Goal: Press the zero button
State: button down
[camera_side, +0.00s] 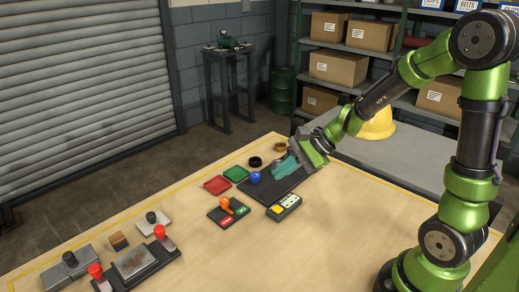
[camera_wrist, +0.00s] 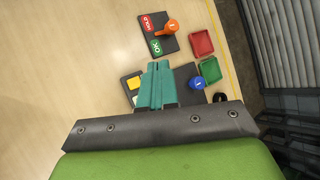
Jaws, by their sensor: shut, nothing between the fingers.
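A small dark box (camera_side: 284,207) with a yellow button (camera_side: 277,209) and pale windows or keys stands on the table, in front of a black plate. In the wrist view its yellow button (camera_wrist: 134,84) shows just left of my fingers, with a pale patch below it; the fingers or wrist may hide part of the box. No zero marking is readable in either view. My gripper (camera_side: 284,170) has teal fingers pressed together and empty, over the black plate, behind the box in the side view. The closed fingertips also show in the wrist view (camera_wrist: 157,66).
A blue knob (camera_side: 256,177) stands on the black plate (camera_side: 285,188). An orange lever (camera_side: 226,204) stands on a plate marked OK and HOLD. Red (camera_side: 217,185) and green (camera_side: 236,173) trays lie behind. A clamp fixture (camera_side: 135,263) is front left. The table's front right is clear.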

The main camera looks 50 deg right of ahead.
aim_at(281, 209)
jog(key=shift+f, duration=4.35)
jog(key=shift+f, duration=0.1)
jog(key=shift+f, duration=0.3)
jog(key=shift+f, duration=0.45)
jog(key=shift+r, duration=0.9)
jog(key=shift+r, duration=2.5)
